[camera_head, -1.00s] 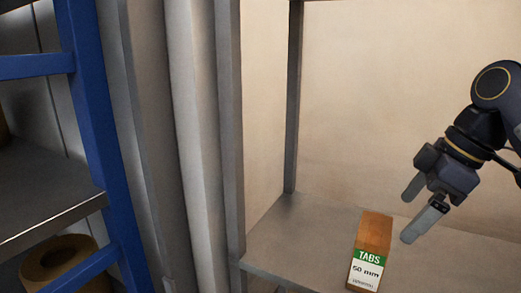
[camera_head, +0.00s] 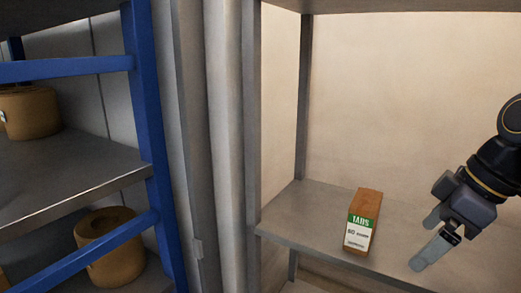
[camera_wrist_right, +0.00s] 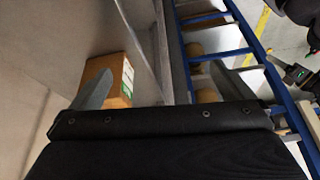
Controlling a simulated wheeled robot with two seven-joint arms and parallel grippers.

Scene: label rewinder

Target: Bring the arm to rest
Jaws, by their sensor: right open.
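My right gripper (camera_head: 428,238) is open and empty in the head view. It is at the right of the picture, over the grey shelf (camera_head: 300,215) and apart from the box. A brown box with a green and white "TABS" label (camera_head: 363,222) stands upright on that shelf, left of the gripper. In the right wrist view the same box (camera_wrist_right: 112,72) shows beyond the left finger, with its label partly hidden. The two fingers there are spread wide with nothing between them that they touch.
A blue-framed rack (camera_head: 150,130) stands at the left with brown rolls (camera_head: 108,250) on its shelves. Grey posts (camera_head: 225,130) separate it from the grey shelf. A shelf above (camera_head: 400,5) and a beige back panel bound the space.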

